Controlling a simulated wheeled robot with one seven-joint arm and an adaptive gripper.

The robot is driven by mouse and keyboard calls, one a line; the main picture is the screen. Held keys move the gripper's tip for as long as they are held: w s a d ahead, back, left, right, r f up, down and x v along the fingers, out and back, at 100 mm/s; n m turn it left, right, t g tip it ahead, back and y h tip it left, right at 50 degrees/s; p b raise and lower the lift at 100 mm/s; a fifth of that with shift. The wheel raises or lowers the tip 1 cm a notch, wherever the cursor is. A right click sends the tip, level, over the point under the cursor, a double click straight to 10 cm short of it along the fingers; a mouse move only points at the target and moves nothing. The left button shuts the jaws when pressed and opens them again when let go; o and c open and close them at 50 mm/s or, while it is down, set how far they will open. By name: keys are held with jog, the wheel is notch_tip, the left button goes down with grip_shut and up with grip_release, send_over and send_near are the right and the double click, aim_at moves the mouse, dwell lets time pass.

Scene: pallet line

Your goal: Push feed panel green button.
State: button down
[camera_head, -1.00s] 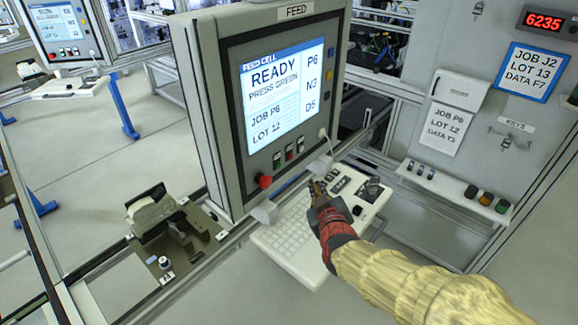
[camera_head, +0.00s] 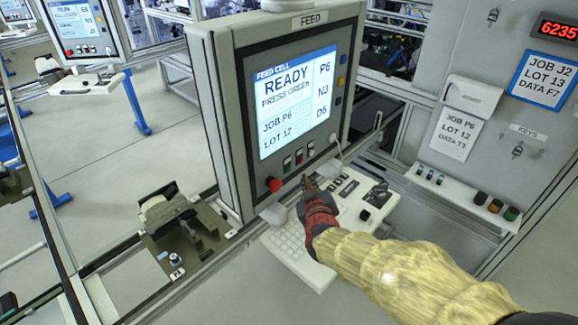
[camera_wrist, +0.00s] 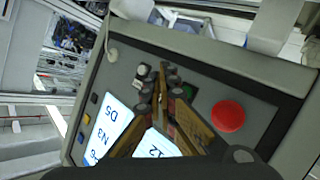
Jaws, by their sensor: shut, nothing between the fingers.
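The feed panel (camera_head: 239,95) is a grey cabinet labelled FEED; its lit screen (camera_head: 293,103) reads READY, PRESS GREEN. Below the screen is a short row of small buttons: the green button (camera_head: 287,163), a red one (camera_head: 299,157) and a pale one (camera_head: 311,149). A larger red knob (camera_head: 274,184) sits lower left. My gripper (camera_head: 305,181) is shut and empty, just below and in front of the row. In the wrist view my gripper (camera_wrist: 166,75) covers part of the row, between the pale button (camera_wrist: 141,72) and the red knob (camera_wrist: 228,116). Contact cannot be told.
A keyboard shelf (camera_head: 375,212) juts out under the panel, below my gripper. A bracket with a clamp-like device (camera_head: 170,215) stands to the left. On the right are a grey wall with notices and a ledge (camera_head: 452,192) with coloured knobs.

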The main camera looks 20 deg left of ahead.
jog(key=shift+w+a, duration=0.3)
jog(key=shift+a, duration=0.35)
jog(key=shift+w+a, duration=0.25)
jog(key=shift+a, duration=0.4)
dwell(0.5)
jog(key=shift+w+a, duration=0.15)
jog(key=shift+a, duration=0.25)
jog(key=shift+w+a+p, duration=0.25)
jog(key=shift+a+p, duration=0.15)
jog(key=shift+a, duration=0.2)
dwell(1.0)
jog(key=shift+d, duration=0.1)
dwell(0.4)
jog(key=shift+s+d+b, duration=0.2)
jog(key=shift+s+d, duration=0.05)
jog(key=shift+d, duration=0.25)
jog(key=shift+s+d+b, duration=0.15)
jog(key=shift+s+d, duration=0.05)
jog(key=shift+d, duration=0.25)
jog(key=d, duration=0.1)
jog(key=s+d+b, duration=0.1)
jog(key=d, duration=0.1)
jog(key=s+d+b, duration=0.1)
jog(key=shift+d, duration=0.3)
